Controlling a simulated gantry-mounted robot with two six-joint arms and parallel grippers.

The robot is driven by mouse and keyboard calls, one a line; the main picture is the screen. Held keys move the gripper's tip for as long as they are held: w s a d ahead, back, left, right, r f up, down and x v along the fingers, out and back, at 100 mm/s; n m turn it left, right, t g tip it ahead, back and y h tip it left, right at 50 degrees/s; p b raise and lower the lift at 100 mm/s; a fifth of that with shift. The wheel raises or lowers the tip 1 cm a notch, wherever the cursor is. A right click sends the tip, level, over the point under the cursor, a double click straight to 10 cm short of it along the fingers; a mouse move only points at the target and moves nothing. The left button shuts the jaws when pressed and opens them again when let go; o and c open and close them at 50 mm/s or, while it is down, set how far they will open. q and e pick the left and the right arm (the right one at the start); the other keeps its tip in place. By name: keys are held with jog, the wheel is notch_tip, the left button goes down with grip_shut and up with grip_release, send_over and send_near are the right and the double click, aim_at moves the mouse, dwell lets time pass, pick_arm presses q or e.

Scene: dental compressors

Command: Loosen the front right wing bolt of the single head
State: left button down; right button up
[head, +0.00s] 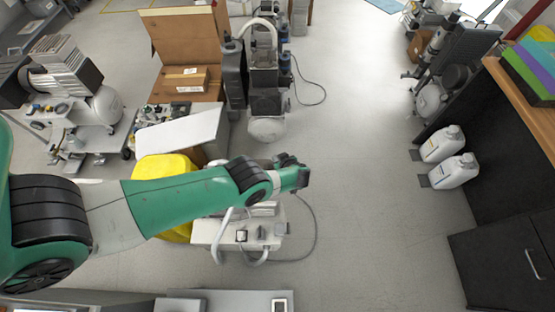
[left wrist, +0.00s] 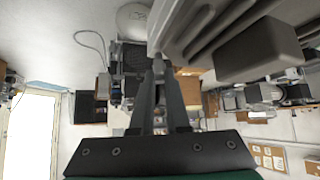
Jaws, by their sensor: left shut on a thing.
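The compressor under my left arm shows its pale base (head: 228,236) in the head view; most of its upper part is hidden by the arm. My left gripper (head: 292,168) is over its right side. In the left wrist view, a large grey finned head (left wrist: 245,48) fills the top right, close to the fingers. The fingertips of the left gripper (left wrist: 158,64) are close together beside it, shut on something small. The wing bolt itself is hidden at the fingertips and cannot be made out. My right gripper is not in view.
A yellow thing (head: 165,168) stands left of the compressor, beneath my arm. Another tall compressor (head: 266,85) stands behind, near a cardboard box (head: 182,80). White jugs (head: 452,172) stand by the dark cabinet on the right. The floor between is clear.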

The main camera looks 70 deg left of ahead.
pick_arm(q)
jog(key=shift+r, duration=0.15)
jog(key=c, duration=0.9)
grip_release()
